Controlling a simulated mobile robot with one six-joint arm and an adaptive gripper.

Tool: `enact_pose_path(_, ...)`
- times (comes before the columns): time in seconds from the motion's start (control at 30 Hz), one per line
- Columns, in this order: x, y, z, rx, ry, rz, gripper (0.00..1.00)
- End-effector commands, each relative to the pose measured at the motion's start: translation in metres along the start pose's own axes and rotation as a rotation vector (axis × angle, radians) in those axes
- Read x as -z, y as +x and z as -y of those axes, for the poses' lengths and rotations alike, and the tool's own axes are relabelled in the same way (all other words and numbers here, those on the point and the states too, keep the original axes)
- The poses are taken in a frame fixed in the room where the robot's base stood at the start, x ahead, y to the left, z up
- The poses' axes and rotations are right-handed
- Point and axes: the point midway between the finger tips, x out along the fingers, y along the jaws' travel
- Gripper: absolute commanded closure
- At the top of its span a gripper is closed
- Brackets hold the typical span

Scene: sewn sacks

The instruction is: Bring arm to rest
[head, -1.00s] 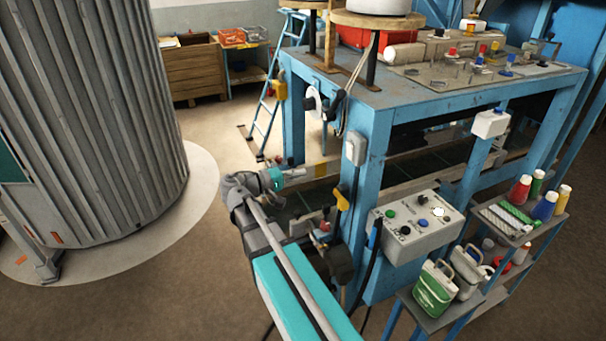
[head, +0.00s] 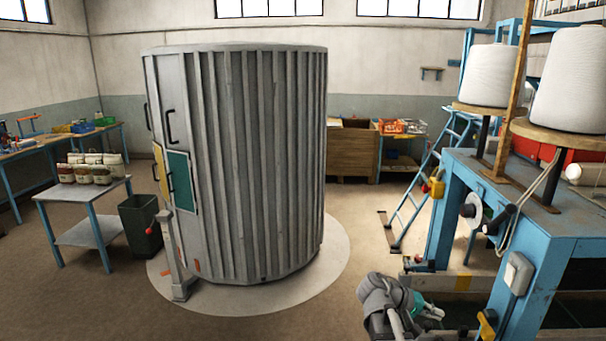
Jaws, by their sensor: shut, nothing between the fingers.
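My arm shows at the lower right of the head view, with its grey joints and a teal band beside the blue machine frame (head: 452,215). My gripper (head: 433,312) is the small grey end just right of the teal band. It looks shut and empty, though its fingers are too small to make out clearly. It is low, in front of the machine's lower bay, and no held object shows. The rest of my arm is cut off by the bottom edge.
A tall ribbed grey cabinet (head: 255,160) stands on a pale round floor patch (head: 335,245). Left are a side table with jars (head: 92,210), a dark bin (head: 140,222) and a workbench (head: 50,150). A blue ladder (head: 425,190) leans near the machine. Open floor lies at front left.

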Motion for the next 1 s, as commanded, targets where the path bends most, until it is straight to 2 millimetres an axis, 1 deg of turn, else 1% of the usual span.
enact_pose_path(0.03,-0.006,0.0,0.013,0.059,-0.004,-0.004,1.0)
enact_pose_path(0.1,-0.012,-0.001,0.03,0.147,-0.009,-0.008,1.0)
enact_pose_path(0.27,-0.024,-0.009,0.068,0.346,-0.019,-0.018,1.0)
enact_pose_path(0.4,-0.035,-0.022,0.1,0.522,-0.027,-0.028,1.0)
enact_pose_path(0.47,-0.04,-0.029,0.113,0.596,-0.03,-0.032,1.0)
enact_pose_path(0.6,-0.051,-0.048,0.14,0.772,-0.035,-0.04,1.0)
enact_pose_path(0.7,-0.06,-0.064,0.157,0.892,-0.038,-0.044,1.0)
enact_pose_path(0.8,-0.066,-0.079,0.169,0.994,-0.041,-0.048,1.0)
enact_pose_path(0.9,-0.071,-0.091,0.177,1.071,-0.043,-0.051,1.0)
enact_pose_path(1.0,-0.073,-0.099,0.182,1.118,-0.043,-0.053,1.0)
